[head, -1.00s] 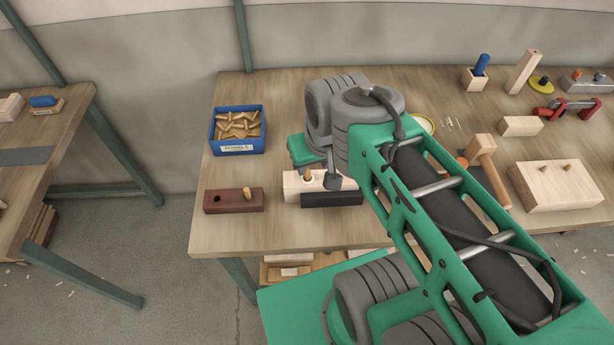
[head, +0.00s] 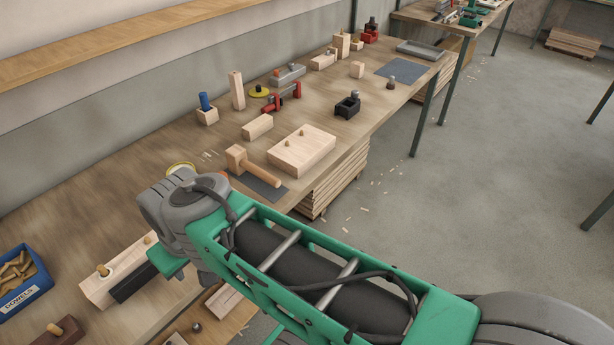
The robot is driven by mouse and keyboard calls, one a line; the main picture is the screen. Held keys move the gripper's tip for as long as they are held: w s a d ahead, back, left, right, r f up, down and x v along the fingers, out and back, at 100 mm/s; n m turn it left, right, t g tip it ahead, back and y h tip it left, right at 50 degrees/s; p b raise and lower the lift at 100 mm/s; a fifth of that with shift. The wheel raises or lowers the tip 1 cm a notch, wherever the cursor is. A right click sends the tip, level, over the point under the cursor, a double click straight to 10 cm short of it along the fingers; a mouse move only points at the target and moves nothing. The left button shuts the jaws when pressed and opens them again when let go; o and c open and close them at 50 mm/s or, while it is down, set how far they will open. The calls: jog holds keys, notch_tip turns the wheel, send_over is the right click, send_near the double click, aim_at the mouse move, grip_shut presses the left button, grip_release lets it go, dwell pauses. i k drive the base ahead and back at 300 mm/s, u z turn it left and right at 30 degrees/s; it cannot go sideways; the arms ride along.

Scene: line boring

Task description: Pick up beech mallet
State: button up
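The beech mallet lies on the workbench in the middle of the head view, with a blocky pale wooden head (head: 236,158) and an orange-brown handle (head: 262,173) pointing right and toward me. Part of the handle lies over a dark grey mat. My arm's grey joint is to the left of the mallet and nearer to me in the picture. My gripper's fingers do not show; the arm hides what is beneath it.
A pale block with two pegs (head: 302,150) lies right of the mallet, and a small wooden block (head: 257,127) behind it. A blue dowel bin (head: 22,285) is at lower left. Open floor lies to the right.

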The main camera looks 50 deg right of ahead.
aim_at(236, 155)
jog(key=z, duration=0.2)
jog(key=k, duration=0.5)
jog(key=z, duration=0.4)
jog(key=i, duration=0.8)
jog(key=u, duration=2)
jog(key=k, duration=1.05)
jog(key=u, duration=0.15)
jog(key=i, duration=0.45)
jog(key=z, duration=0.05)
